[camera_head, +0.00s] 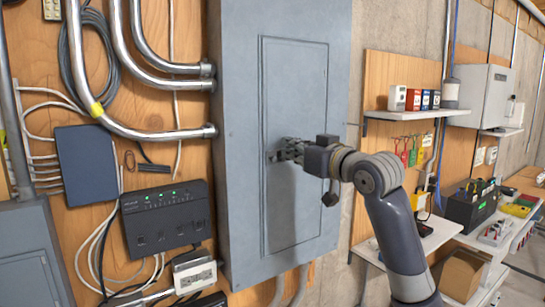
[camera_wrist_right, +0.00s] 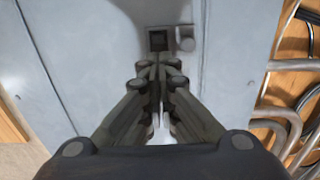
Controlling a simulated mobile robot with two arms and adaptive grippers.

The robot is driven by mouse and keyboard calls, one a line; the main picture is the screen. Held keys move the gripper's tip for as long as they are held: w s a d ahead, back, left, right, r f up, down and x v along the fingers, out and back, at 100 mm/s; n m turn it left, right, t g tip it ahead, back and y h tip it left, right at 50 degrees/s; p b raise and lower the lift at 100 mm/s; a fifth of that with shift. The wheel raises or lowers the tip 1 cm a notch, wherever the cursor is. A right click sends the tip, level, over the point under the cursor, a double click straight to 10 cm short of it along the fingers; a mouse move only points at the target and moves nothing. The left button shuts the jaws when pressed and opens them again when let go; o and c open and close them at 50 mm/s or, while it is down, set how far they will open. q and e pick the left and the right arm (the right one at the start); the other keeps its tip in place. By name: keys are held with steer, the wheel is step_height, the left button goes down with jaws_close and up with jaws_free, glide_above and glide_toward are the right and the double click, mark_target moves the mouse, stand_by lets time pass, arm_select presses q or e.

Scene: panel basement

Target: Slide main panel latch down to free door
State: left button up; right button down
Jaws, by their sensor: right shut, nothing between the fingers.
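The grey main panel (camera_head: 232,120) hangs on the wooden wall, and its inset door (camera_head: 295,80) lies flat in the frame. My right gripper (camera_head: 279,154) is at the left edge of the door, about halfway up, with its fingers pointing at the latch area. In the right wrist view the latch shows as a dark square recess (camera_wrist_right: 158,40) with a small grey knob (camera_wrist_right: 185,39) to its right. The right gripper (camera_wrist_right: 158,68) is shut and empty, its tips just below the recess in the picture. I cannot tell whether the tips touch the latch. My left gripper is out of view.
Metal conduits (camera_head: 160,133) and a black box with green lights (camera_head: 165,218) are left of the panel. Shelves with small boxes (camera_head: 413,99) and a white cabinet (camera_head: 483,95) are on the right, behind my arm. The space in front of the door's lower half is clear.

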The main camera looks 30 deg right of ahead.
steer(key=shift+s+d+b, duration=0.15)
steer(key=shift+s+b, duration=0.2)
steer(key=shift+s, duration=1)
steer(key=shift+s+d+b, duration=0.1)
steer(key=shift+s+b, duration=0.2)
steer(key=shift+s, duration=1.05)
